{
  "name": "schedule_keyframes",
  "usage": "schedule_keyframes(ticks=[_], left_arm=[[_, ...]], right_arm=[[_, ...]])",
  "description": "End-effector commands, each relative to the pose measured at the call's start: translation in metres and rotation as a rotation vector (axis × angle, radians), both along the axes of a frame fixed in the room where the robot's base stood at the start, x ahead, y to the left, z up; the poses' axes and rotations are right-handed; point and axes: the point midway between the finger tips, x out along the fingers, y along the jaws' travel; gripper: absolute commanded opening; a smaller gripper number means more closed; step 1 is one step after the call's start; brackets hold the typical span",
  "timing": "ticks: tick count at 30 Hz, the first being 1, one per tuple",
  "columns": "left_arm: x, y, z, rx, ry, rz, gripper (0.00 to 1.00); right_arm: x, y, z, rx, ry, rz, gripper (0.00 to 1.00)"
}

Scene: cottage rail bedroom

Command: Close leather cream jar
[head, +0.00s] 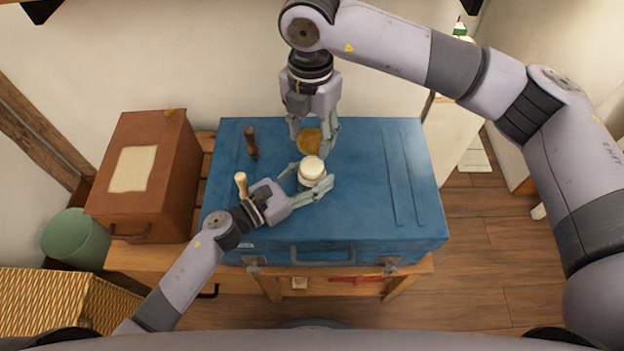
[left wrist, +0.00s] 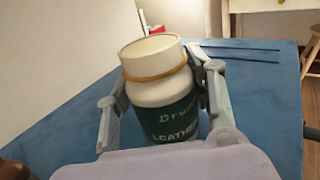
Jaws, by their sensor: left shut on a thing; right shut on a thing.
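The leather cream jar (head: 311,167) is above or on the blue trunk, in front of my right gripper. In the left wrist view the jar (left wrist: 165,110) has a white top, a yellow-brown band at the neck and a dark green label reading "LEATHER". Its pale top looks flat and smooth; I cannot tell if this is a lid. My left gripper (head: 313,178) is shut around the jar's sides. My right gripper (head: 313,131) points down behind the jar, shut on a round golden-brown thing (head: 309,141) whose exact kind I cannot tell.
The blue trunk (head: 370,205) lies on a wooden bench (head: 150,262). A dark brown upright handle (head: 251,139) and a pale one (head: 241,183) stand left of the jar. A brown case (head: 165,190) is at the left. The trunk's right side is clear.

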Motion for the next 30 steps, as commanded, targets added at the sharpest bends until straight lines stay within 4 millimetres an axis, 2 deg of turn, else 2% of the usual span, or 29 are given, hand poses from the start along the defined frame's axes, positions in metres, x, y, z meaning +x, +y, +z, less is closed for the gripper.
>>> schedule_keyframes(ticks=[5, 13, 30], left_arm=[[0.000, 0.000, 0.000, 0.001, 0.001, 0.000, 0.00], [0.000, 0.000, 0.000, 0.001, 0.001, 0.000, 0.00], [0.000, 0.000, 0.000, 0.000, 0.000, 0.001, 0.00]], right_arm=[[0.000, 0.000, -0.011, -0.001, 0.003, -0.001, 0.30], [-0.001, 0.000, -0.048, -0.001, 0.002, 0.000, 0.30], [0.000, 0.000, -0.051, 0.000, 0.000, 0.000, 0.30]])
